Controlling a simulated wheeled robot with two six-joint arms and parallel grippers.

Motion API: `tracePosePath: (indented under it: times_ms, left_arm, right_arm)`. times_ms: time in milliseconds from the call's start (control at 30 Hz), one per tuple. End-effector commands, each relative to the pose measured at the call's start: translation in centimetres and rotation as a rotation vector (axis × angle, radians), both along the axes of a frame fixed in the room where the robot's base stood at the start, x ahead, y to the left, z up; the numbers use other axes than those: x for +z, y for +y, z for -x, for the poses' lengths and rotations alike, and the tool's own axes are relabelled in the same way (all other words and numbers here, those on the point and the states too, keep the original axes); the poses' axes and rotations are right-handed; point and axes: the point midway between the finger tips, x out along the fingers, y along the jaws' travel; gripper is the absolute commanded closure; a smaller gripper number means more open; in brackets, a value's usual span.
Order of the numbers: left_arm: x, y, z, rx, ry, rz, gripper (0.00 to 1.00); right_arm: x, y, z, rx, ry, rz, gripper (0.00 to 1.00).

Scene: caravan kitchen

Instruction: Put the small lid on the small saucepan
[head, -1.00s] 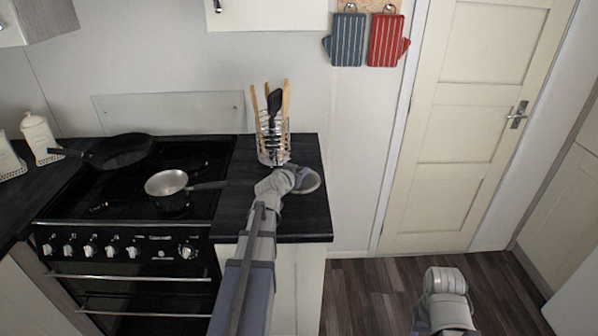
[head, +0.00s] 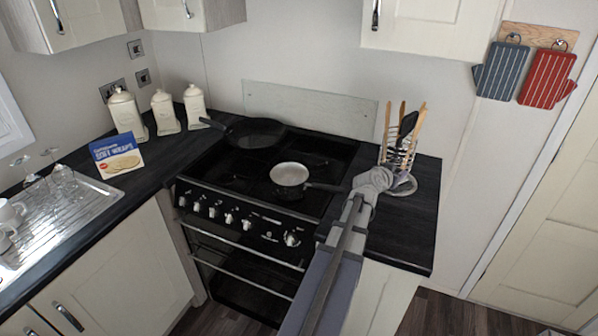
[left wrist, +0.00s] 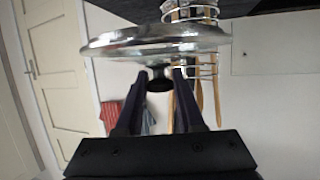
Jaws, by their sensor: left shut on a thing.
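The small saucepan (head: 289,174) stands on the black hob, light inside and without a lid on it. Its dark handle points right. My left gripper (head: 384,181) is right of the pan, over the dark worktop beside the utensil holder. It is shut on the knob of the small lid (head: 405,187), partly hidden behind the gripper. In the left wrist view, the glass lid (left wrist: 155,42) with its metal rim is seen edge-on, its black knob between the fingertips (left wrist: 160,78). My right gripper is not in view.
A frying pan (head: 255,133) sits at the back left of the hob (head: 235,172). The wire utensil holder (head: 397,158) stands close behind the lid. Canisters (head: 165,112), a blue box (head: 116,157) and a sink drainer (head: 75,205) are at the left.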

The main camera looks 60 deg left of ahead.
Motion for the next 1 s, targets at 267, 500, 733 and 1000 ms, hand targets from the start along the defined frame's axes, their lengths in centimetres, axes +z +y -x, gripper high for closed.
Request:
tracePosePath:
  times_ms: [267,500,733,1000]
  left_arm:
    - [3.0,13.1,7.4,0.207,-0.001,0.0,1.0]
    - [4.8,21.9,14.9,0.363,-0.001,-0.001,1.0]
    - [5.9,26.8,20.3,0.46,-0.001,0.0,1.0]
    - [6.1,28.4,22.4,0.496,-0.001,-0.001,1.0]
  right_arm:
    - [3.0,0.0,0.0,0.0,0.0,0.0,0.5]
    - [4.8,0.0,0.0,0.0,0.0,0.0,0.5]
    - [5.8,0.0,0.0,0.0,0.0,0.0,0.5]
    - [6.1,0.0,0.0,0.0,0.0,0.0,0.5]
